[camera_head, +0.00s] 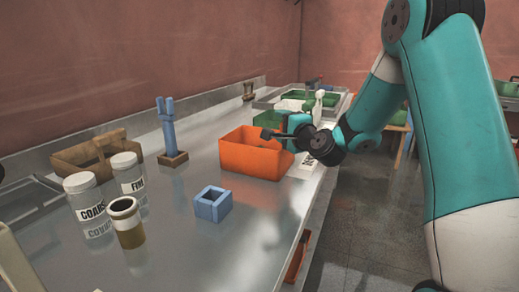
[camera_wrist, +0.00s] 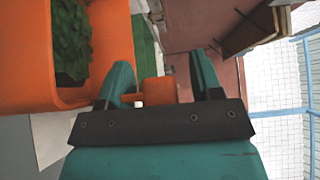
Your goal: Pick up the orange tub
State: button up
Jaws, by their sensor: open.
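The orange tub (camera_head: 250,160) stands on the metal bench in the head view, open side up. The wrist view shows its orange wall (camera_wrist: 112,35) at the left, with green leafy-looking contents (camera_wrist: 70,40) inside. My gripper (camera_head: 272,134) is at the tub's right side, near rim height. In the wrist view my gripper (camera_wrist: 162,72) is open, and a small orange block (camera_wrist: 158,91), apparently a handle on the tub, shows between its fingers. Whether either finger touches it I cannot tell.
A blue square holder (camera_head: 213,204) stands in front of the tub. Jars labelled COARSE (camera_head: 88,205) and FINE (camera_head: 130,175), a brown-and-cream cup (camera_head: 126,222) and a blue forked stand (camera_head: 169,135) are to the left. Green bins (camera_head: 270,119) lie behind. The bench edge is close on the right.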

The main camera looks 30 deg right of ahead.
grip_shut()
